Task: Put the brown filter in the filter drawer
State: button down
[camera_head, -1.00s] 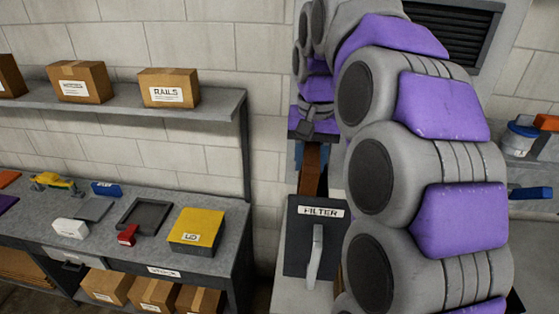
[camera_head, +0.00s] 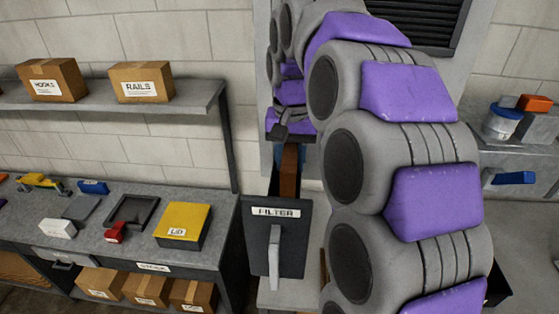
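The brown filter (camera_head: 289,172) is a narrow upright brown piece just behind the dark front of the filter drawer (camera_head: 292,252). The drawer front has a white FILTER label and a pale vertical handle. My gripper (camera_head: 289,158) is above and behind this front, pointing down, with blue finger parts on both sides of the filter's upper part. It looks shut on the filter. The drawer front hides the filter's lower end, so I cannot tell how deep it sits or whether it touches the drawer's bottom.
A grey bench (camera_head: 110,250) at the left holds a yellow lid box (camera_head: 183,224), a dark tray (camera_head: 133,212) and small parts. A shelf (camera_head: 200,100) above it carries cardboard boxes. A right shelf (camera_head: 540,152) holds a blue-and-white container (camera_head: 502,122). My arm covers the middle right.

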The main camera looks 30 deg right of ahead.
jog(key=shift+s+a+f+b, duration=0.25)
jog(key=shift+a+f, duration=0.15)
jog(key=shift+a, duration=0.05)
jog(key=shift+s+a+f+b, duration=0.2)
jog(key=shift+a+f, duration=0.15)
jog(key=shift+a, duration=0.1)
jog(key=c, duration=1.1)
grip_release()
jog(key=shift+a, duration=0.15)
jog(key=o, duration=0.3)
jog(key=shift+w, duration=0.3)
jog(key=shift+o, duration=0.7)
jog(key=shift+s+d+r, duration=0.1)
jog(key=shift+s+d, duration=0.05)
jog(key=shift+d, duration=0.25)
